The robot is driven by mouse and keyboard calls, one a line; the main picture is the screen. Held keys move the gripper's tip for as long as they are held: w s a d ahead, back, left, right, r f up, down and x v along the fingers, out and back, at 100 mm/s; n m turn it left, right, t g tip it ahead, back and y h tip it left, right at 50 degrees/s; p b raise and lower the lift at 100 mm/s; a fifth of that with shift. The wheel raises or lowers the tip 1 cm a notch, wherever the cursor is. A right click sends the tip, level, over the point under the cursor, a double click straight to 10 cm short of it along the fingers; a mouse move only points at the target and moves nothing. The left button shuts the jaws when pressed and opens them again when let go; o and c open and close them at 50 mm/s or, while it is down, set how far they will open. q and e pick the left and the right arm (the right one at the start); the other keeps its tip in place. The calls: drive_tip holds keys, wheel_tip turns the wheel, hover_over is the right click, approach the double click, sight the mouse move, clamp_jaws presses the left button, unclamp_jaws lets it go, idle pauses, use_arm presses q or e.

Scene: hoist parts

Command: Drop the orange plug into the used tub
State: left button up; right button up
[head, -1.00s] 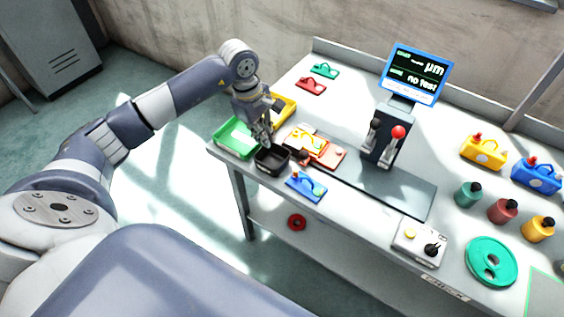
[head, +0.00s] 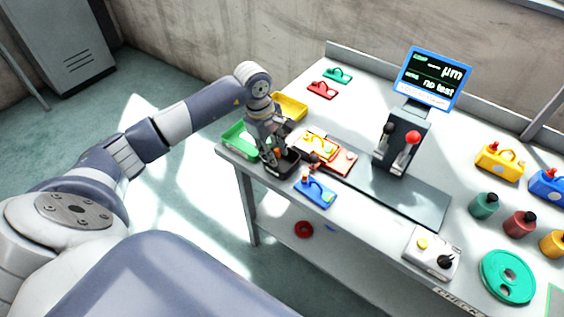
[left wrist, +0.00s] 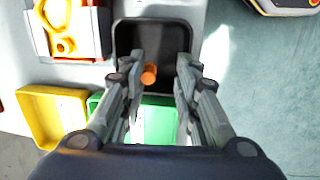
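The orange plug (left wrist: 148,75) is a small cylinder. In the left wrist view it shows between my left gripper's fingers (left wrist: 160,65), nearer the left finger, against the inside of the black tub (left wrist: 152,28). The fingers are apart, with a clear gap beside the plug. I cannot tell whether the plug rests on the tub's floor. In the head view my left gripper (head: 279,152) points down over the black tub (head: 281,169) at the bench's front left and partly hides it. My right gripper is not in view.
A green tray (head: 238,139) and a yellow tray (head: 291,106) stand beside the black tub. An orange-red plate (head: 338,158) with a yellow part and a blue plate (head: 316,193) lie to its right. A test stand with a screen (head: 433,77) stands farther right.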

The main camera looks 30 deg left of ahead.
use_arm(q)
wheel_tip(320, 180, up, 12)
drive_tip(key=s+a, duration=0.1)
drive_tip(key=shift+s+a, duration=0.2)
idle(0.4)
drive_tip(key=shift+f, duration=0.15)
